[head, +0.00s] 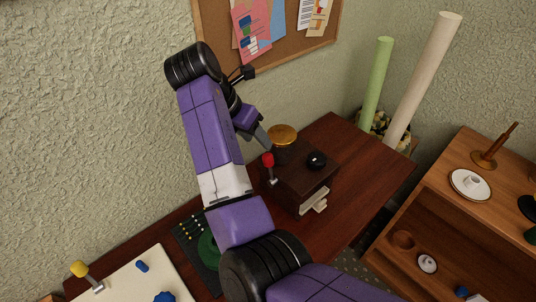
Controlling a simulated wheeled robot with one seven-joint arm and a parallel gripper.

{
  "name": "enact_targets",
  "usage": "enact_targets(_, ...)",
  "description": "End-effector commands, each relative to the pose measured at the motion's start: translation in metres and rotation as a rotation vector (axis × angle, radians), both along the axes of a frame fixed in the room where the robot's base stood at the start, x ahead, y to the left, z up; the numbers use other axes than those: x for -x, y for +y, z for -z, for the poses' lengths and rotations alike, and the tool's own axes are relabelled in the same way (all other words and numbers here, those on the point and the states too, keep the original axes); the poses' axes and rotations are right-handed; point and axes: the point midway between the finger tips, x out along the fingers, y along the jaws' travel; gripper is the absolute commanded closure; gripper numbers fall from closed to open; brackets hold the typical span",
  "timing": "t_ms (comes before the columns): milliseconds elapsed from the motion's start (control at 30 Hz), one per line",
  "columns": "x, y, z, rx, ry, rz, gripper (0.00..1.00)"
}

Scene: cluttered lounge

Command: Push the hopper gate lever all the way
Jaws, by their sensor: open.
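A lever with a red knob (268,160) stands upright on a metal stem at the left side of a dark wooden box (311,185). The box carries a round brass-coloured part (284,134) at the back and a black knob (316,160) on top. A pale chute-like piece (314,202) sticks out of its front. My gripper (262,138) is open, just above and behind the red knob, and appears apart from it. My purple arm crosses the picture's middle and hides part of the table. The far finger is hard to make out.
The box stands on a reddish-brown table (350,145). A cream board (140,278) with a yellow-knobbed lever (80,269) lies at bottom left. A dark mat (188,236) lies partly under my arm's outline. Tall rolls (424,80) and a wooden shelf (450,200) stand at right.

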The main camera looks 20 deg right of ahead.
Motion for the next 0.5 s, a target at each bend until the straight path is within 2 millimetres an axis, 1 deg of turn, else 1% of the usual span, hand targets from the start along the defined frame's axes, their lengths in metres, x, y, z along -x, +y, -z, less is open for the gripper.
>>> enact_targets(100,0.01,0.003,0.0,-0.002,0.082,-0.043,0.52)
enact_targets(233,0.013,0.0,0.006,-0.003,0.105,-0.055,0.52)
enact_targets(500,0.013,-0.017,0.041,-0.003,0.102,-0.053,0.52)
